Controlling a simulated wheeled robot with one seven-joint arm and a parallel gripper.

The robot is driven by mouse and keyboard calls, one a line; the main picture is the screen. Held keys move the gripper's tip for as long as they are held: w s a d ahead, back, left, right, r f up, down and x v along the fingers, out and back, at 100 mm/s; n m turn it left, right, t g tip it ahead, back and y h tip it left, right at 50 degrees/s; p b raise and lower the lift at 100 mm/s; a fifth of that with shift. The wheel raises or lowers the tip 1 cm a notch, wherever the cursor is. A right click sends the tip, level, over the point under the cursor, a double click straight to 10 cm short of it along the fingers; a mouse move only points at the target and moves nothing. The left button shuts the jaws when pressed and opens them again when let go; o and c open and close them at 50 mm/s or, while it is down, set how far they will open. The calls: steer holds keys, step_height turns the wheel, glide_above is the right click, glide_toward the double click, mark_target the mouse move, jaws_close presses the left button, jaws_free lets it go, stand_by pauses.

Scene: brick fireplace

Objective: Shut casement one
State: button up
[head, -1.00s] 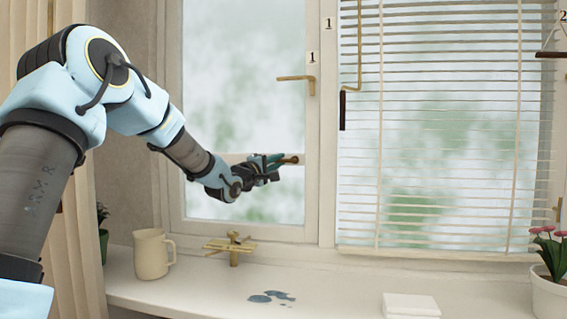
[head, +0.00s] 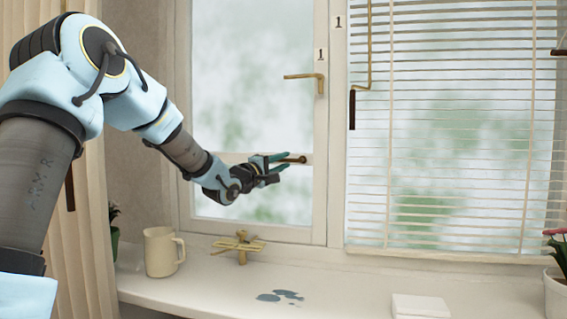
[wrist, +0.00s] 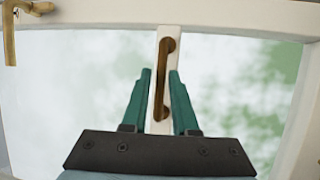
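Casement one (head: 320,185) is the pale-framed left window, with a "1" label on its right side and another "1" on the fixed frame beside it. Whether a gap is open along its edge is hard to tell. A brass lever handle (head: 305,77) sits high on its right side. A brass bar pull (head: 298,159) is on its crossbar; it also shows in the wrist view (wrist: 161,80). My gripper (head: 284,163) is at this pull. In the wrist view its teal fingers (wrist: 160,76) stand open on either side of the pull, with gaps at both sides.
The sill below holds a cream mug (head: 160,252), a brass stand (head: 240,247), a blue-grey spill (head: 280,296) and a white block (head: 420,306). A flower pot (head: 559,295) stands at right. A blind (head: 455,130) covers the right window. A curtain hangs at left.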

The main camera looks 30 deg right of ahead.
steer(key=b+v, duration=0.1)
steer(key=v, duration=0.9)
steer(key=shift+f, duration=0.1)
steer(key=w+a+f+m+y+p, duration=0.1)
steer(key=a+f+y+p, duration=0.1)
steer(key=a+f+y, duration=0.4)
steer(key=w+a+f+t+y+p, duration=0.1)
steer(key=a+f+y+p, duration=0.15)
steer(key=a, duration=0.65)
steer(key=w+a+f+m+y+p, duration=0.1)
steer(key=a+f+y+p, duration=0.15)
steer(key=a+y, duration=0.35)
steer(key=s+a+f+m+g+y+p, duration=0.1)
steer(key=s+a+f+g+y+p, duration=0.1)
steer(key=s+a, duration=0.6)
steer(key=s+a+f+m+g+y+p, duration=0.1)
steer(key=s+a+f+m+g, duration=0.1)
steer(key=s+a+g, duration=0.3)
steer(key=s+a+f, duration=0.1)
steer(key=s+a, duration=0.3)
steer(key=s, duration=0.2)
steer(key=shift+y+p, duration=0.35)
steer(key=shift+p, duration=0.05)
